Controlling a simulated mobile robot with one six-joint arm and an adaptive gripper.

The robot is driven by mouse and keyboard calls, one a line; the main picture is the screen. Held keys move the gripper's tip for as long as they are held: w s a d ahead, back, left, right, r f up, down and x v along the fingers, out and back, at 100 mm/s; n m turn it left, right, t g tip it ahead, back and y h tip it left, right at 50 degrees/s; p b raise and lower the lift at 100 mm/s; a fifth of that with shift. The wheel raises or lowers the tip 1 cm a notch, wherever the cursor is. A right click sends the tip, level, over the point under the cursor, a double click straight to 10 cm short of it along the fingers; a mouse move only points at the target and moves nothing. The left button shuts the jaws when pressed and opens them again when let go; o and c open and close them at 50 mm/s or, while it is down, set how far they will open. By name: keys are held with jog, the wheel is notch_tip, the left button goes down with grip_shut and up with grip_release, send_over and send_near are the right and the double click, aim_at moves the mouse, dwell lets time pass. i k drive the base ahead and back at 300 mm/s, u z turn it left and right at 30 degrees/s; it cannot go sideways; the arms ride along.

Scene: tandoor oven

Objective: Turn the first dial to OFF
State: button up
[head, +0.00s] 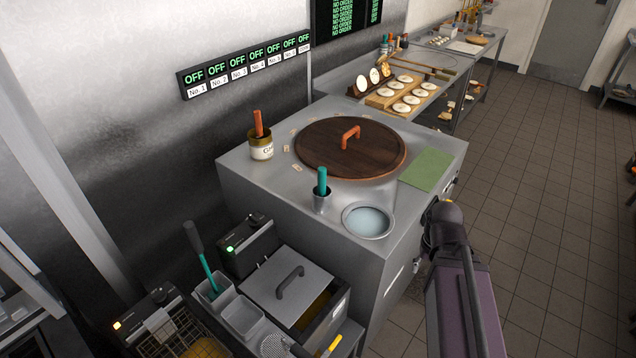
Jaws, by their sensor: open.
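No dial can be made out for certain as the first dial. A small dark knob-like part (452,184) shows at the right edge of the steel tandoor counter (235,165); its setting cannot be read. A black box with a green light (240,247) and another with an orange light (130,318) stand at the lower left, with dark parts on top too small to read. A wall display (245,66) shows OFF in green on every panel, the first labelled No. 1. My purple arm rises at the lower right beside the counter's front. My gripper is not visible.
A round wooden lid (335,155) with an orange handle covers the tandoor. A ghee jar (261,148), a metal cup with a teal handle (321,198), a water bowl (368,221) and a green cloth (427,169) stand around it. The tiled floor (550,200) at right is clear.

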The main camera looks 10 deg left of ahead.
aim_at(160, 296)
jog(key=u, duration=1.2)
